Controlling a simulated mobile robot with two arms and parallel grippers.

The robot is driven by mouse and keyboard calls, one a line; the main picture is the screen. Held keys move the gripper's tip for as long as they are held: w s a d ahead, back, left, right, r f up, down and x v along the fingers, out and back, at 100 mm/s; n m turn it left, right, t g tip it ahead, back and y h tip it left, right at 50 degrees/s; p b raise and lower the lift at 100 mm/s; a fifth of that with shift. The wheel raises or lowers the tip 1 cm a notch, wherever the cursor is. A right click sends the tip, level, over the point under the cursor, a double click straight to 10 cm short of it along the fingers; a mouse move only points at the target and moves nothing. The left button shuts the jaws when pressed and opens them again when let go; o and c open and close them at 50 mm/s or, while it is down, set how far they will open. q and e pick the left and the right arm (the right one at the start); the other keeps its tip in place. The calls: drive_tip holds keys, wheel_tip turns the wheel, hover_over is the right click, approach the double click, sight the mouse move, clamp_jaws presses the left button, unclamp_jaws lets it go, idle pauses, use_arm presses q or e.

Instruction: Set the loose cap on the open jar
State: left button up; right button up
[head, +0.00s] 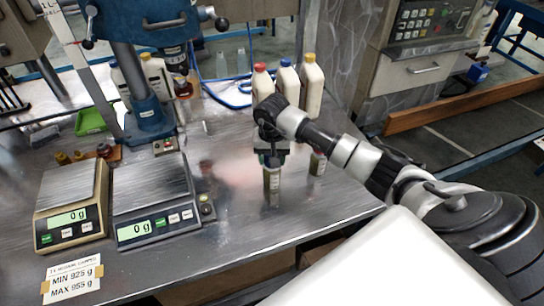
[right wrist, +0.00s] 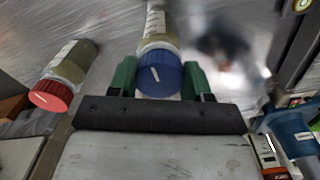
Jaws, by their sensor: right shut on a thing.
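My right gripper (head: 272,157) points down over the front jar (head: 272,181), which stands upright on the metal table. In the right wrist view, my right gripper (right wrist: 160,80) has its green fingers shut on the blue cap (right wrist: 160,76). The cap lies over the top of the jar (right wrist: 157,22); I cannot tell whether it touches the rim. The jar's top is hidden in the head view. A second jar (head: 317,163) stands to the right, partly behind my arm. In the wrist view a jar with a red cap (right wrist: 52,94) stands to the left. My left gripper is not in view.
Two scales (head: 152,185) stand at the left, with a blue press (head: 145,60) behind. Several tall bottles (head: 287,88) with coloured caps stand behind my gripper. A label card (head: 72,280) lies at the front left.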

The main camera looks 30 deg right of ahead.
drive_tip(key=shift+f, duration=0.1)
drive_tip(key=o, duration=1)
drive_tip(key=shift+c, duration=0.2)
